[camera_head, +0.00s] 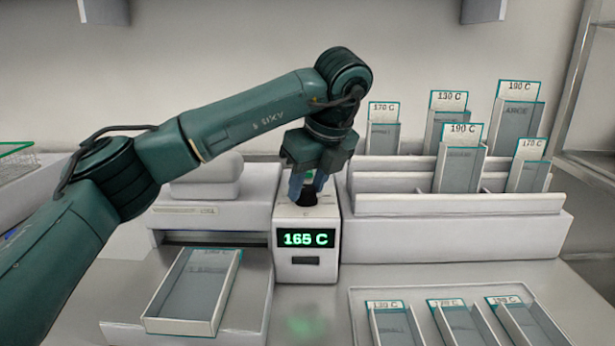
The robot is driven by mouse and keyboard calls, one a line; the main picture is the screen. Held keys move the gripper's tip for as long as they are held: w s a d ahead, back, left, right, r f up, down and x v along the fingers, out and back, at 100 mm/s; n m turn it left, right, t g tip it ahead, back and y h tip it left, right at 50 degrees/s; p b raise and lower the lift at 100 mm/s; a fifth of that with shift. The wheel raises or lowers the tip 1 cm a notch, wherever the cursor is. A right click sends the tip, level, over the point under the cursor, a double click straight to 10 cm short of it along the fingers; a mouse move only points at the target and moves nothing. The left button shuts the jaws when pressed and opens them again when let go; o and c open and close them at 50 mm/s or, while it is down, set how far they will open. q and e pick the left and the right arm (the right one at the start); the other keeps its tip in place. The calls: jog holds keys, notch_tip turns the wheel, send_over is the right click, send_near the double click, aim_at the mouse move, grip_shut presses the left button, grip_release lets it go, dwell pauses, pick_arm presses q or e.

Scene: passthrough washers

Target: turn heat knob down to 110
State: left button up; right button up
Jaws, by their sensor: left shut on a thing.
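The heat controller (306,258) is a white box in the middle of the bench, and its green display reads 165 C. The dark heat knob (307,199) is on top of it. My left gripper (308,188) reaches in from the left and points down, with its fingers shut on the knob. The fingers hide part of the knob and the marks around it. My right gripper is not in view.
A white machine (215,220) with an open tray (195,290) stands directly left of the controller. A tiered rack (460,203) at the right holds several cards with temperature labels. A tray (375,294) with labelled boxes lies at the front right.

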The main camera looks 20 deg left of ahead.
pick_arm(q)
jog(key=shift+r+n+g+p, duration=0.1)
jog(key=shift+n+g+p, duration=0.25)
jog(key=shift+n, duration=0.35)
jog(key=shift+n+g+y+p, duration=0.35)
jog(key=shift+n+p, duration=0.3)
jog(key=shift+n, duration=0.45)
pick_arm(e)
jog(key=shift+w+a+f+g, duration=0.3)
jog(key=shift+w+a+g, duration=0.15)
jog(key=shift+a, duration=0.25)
pick_arm(q)
jog(key=shift+d+f, duration=0.1)
jog(key=shift+f, duration=0.1)
jog(key=o, duration=1)
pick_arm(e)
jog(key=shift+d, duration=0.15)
pick_arm(q)
jog(key=shift+w, duration=0.1)
